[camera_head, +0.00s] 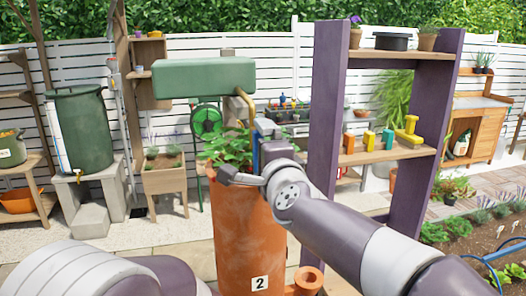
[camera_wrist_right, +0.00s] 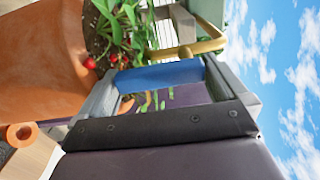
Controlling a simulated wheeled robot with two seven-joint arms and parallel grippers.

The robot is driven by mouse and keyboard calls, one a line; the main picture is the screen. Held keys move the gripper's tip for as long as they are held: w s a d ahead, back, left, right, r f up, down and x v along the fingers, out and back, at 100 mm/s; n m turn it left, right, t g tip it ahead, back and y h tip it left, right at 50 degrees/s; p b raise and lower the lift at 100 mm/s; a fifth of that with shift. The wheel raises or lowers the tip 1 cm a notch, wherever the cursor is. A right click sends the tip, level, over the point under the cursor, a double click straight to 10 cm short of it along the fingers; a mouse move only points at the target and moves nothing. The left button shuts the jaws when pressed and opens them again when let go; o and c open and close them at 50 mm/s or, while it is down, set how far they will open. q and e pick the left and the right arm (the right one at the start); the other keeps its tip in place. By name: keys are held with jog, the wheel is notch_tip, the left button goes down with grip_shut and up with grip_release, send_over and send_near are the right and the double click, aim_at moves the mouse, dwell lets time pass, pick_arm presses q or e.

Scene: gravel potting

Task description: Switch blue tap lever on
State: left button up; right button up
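The blue tap lever (camera_head: 256,152) hangs roughly upright below the brass pipe (camera_head: 247,103) of the green tank (camera_head: 204,77). In the right wrist view the lever (camera_wrist_right: 162,75) lies across the gap between my right gripper's fingertips. My right gripper (camera_head: 252,158) is at the lever, one finger near its lower end and one near its upper end. In the wrist view its fingers (camera_wrist_right: 160,84) are wide apart. I cannot tell whether they touch the lever's ends. My left arm shows at the lower left, but its gripper is out of view.
A tall terracotta planter (camera_head: 250,235) with strawberry plants (camera_head: 230,146) stands below the lever. A purple-posted shelf unit (camera_head: 327,100) stands close to the right. A green barrel (camera_head: 80,130) on grey blocks is at the left.

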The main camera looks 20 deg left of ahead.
jog(key=b+v, duration=0.1)
jog(key=v, duration=1.1)
jog(key=shift+s+d+b, duration=0.25)
jog(key=shift+b, duration=0.15)
notch_tip(320, 180, down, 8)
jog(key=s+a+n+g, duration=0.2)
jog(key=s+n+g, duration=0.15)
jog(key=n, duration=0.35)
jog(key=d+f+n+g+h, duration=0.2)
jog(key=d+f+n, duration=0.15)
jog(key=f, duration=0.35)
jog(key=d+f+n+g+h, duration=0.15)
jog(key=d+f, duration=0.25)
jog(key=f, duration=0.4)
jog(key=s+d+f+g+h, duration=0.2)
jog(key=d+f, duration=0.3)
jog(key=d, duration=0.3)
jog(key=s+d+f+g+h+p, duration=0.1)
jog(key=s+d+f+g+h, duration=0.1)
jog(key=d+f, duration=0.3)
jog(key=s+d+f+g+h, duration=0.2)
jog(key=d+f, duration=0.3)
jog(key=d, duration=0.7)
jog(key=shift+s+d+g, duration=0.3)
jog(key=shift+s+g, duration=0.1)
jog(key=shift+s, duration=0.35)
